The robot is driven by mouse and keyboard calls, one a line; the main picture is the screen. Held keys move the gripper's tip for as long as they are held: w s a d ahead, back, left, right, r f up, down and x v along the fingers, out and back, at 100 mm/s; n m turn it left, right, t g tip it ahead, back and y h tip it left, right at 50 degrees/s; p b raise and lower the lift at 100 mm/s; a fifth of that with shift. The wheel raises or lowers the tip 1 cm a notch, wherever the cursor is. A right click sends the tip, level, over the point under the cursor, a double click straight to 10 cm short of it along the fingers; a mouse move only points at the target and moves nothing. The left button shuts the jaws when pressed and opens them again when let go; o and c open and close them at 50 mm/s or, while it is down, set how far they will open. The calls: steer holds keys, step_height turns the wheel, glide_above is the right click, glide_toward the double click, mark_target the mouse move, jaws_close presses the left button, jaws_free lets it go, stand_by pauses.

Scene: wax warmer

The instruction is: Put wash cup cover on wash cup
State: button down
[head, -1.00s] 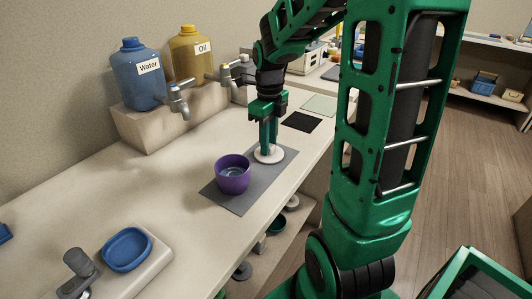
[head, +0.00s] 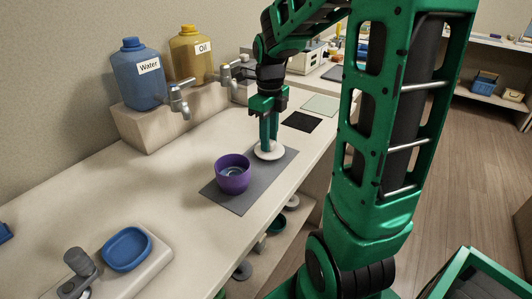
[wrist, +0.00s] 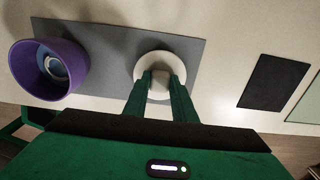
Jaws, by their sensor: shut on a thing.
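The wash cup (head: 233,178) is a purple cup standing upright on a grey mat (head: 240,205), open at the top with something blue and grey inside. It also shows in the wrist view (wrist: 48,70) at the left. The wash cup cover (head: 269,153) is a white round disc on the far part of the mat, behind and right of the cup. My gripper (head: 269,140) points down over the cover. In the wrist view my gripper (wrist: 160,88) has its fingers around a knob at the cover's middle (wrist: 156,60). Whether the cover touches the mat I cannot tell.
A black mat (head: 301,122) and a pale green mat (head: 320,104) lie farther back. The blue water jug (head: 138,80) and yellow oil jug (head: 192,58) stand on a ledge with taps. A blue dish (head: 127,249) is at the near left. Counter left of the cup is clear.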

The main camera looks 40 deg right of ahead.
steer(key=shift+r, duration=1.35)
steer(key=shift+r, duration=0.15)
steer(key=shift+r, duration=3.9)
steer(key=s+a+f, duration=0.1)
steer(key=s+a, duration=0.1)
steer(key=a, duration=0.5)
steer(key=s+a+f, duration=0.1)
steer(key=s+a, duration=0.2)
steer(key=a, duration=0.5)
steer(key=shift+a+f, duration=0.2)
steer(key=shift+f, duration=0.15)
steer(key=shift+f, duration=0.15)
steer(key=shift+f, duration=0.3)
steer(key=shift+f, duration=0.55)
